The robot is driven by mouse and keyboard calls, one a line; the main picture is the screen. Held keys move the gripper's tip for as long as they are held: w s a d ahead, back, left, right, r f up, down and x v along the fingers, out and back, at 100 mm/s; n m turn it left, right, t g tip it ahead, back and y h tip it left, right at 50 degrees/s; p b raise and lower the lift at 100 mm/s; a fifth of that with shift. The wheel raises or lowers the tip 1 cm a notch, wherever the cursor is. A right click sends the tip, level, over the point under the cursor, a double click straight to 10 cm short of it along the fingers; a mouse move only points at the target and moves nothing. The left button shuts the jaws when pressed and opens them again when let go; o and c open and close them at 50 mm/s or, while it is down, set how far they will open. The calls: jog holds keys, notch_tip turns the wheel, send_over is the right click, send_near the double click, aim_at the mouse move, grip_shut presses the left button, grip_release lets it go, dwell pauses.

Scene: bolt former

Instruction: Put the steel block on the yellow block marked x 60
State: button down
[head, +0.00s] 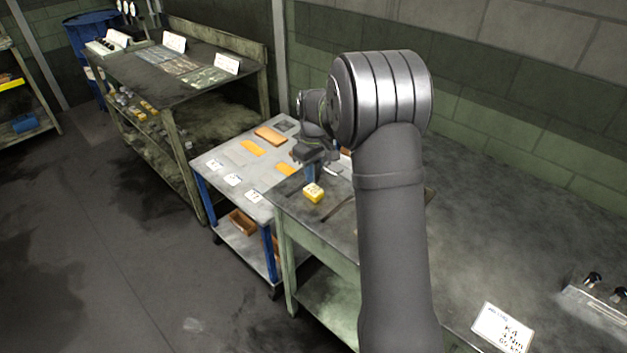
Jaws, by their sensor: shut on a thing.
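A yellow block (313,192) with a small pale marking sits near the left corner of the dark bench; the marking is too small to read. My gripper (311,172) is just above and behind the yellow block in the picture, pointing down, apart from it as far as I can tell. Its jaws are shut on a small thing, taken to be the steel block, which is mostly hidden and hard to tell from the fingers. No other steel block can be made out.
A grey-topped cart (222,160) adjoins the bench (470,230), with flat yellow pieces (253,147), an orange-brown piece (270,135) and white cards (233,180). A white sign (502,328) and a metal fixture (600,305) are at the lower right. My arm hides part of the bench.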

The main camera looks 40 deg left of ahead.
jog(key=shift+f, duration=1.65)
jog(key=shift+f, duration=0.15)
jog(key=c, duration=1.3)
grip_release()
notch_tip(320, 180, up, 12)
jog(key=shift+r, duration=0.15)
